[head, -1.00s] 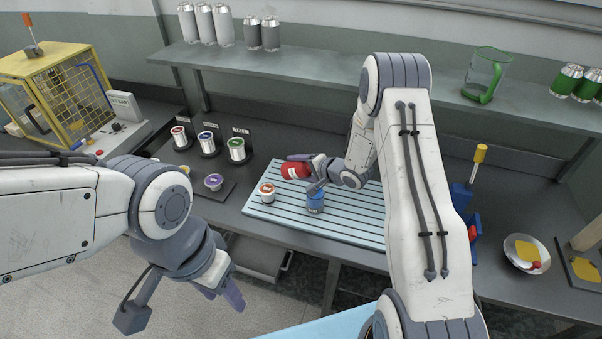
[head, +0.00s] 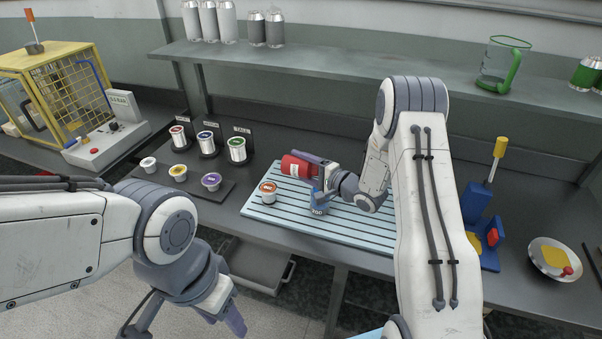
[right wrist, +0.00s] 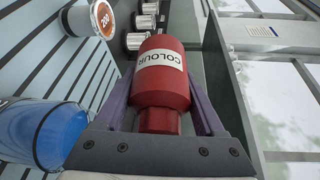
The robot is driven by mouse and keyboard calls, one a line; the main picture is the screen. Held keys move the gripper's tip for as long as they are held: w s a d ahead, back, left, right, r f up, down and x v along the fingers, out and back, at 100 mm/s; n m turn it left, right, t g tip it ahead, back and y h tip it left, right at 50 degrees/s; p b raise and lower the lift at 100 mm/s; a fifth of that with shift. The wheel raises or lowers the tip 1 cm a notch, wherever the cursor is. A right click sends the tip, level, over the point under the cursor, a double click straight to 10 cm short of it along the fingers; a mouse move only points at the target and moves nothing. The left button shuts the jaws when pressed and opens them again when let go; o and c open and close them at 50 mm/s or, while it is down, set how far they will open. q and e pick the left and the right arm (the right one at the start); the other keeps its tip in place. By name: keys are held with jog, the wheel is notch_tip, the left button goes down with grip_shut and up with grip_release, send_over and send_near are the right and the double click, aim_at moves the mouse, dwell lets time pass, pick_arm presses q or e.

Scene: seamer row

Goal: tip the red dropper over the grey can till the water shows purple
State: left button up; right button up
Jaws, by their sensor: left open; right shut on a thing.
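The red dropper (head: 297,167) has a white label reading COLOUR in the right wrist view (right wrist: 160,85). My right gripper (head: 318,170) is shut on it above the ribbed mat, and the dropper is tilted. A blue container (head: 319,211) stands on the mat just below and in front of the right gripper. In the right wrist view it is a blue, partly see-through round vessel (right wrist: 48,135), cut off by the frame edge. I see no purple in it. Grey cans (head: 265,30) stand on the back shelf. My left gripper (head: 185,325) is open and empty, low in front of the bench.
The light-blue ribbed mat (head: 360,232) has free room right of the blue container. Several small cups sit on a dark tray (head: 232,185). A blue press (head: 483,215) and a bowl (head: 552,262) are at right.

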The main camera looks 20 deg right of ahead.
jog(key=t+b, duration=0.1)
jog(key=b, duration=0.1)
jog(key=shift+f+m+y+b, duration=0.3)
jog(key=shift+f+y, duration=0.05)
jog(key=shift+y, duration=0.05)
jog(key=t+b, duration=0.1)
jog(key=b, duration=0.1)
jog(key=r+m+t+y+b, duration=0.1)
jog(key=t+b, duration=0.1)
jog(key=shift+s+d+r+m+y, duration=0.1)
jog(key=shift+d+r+m+y, duration=0.05)
jog(key=shift+r+m+y, duration=0.15)
jog(key=shift+s+d+r+m+t+b, duration=0.15)
jog(key=shift+r+m+t+b, duration=0.45)
jog(key=shift+t, duration=0.3)
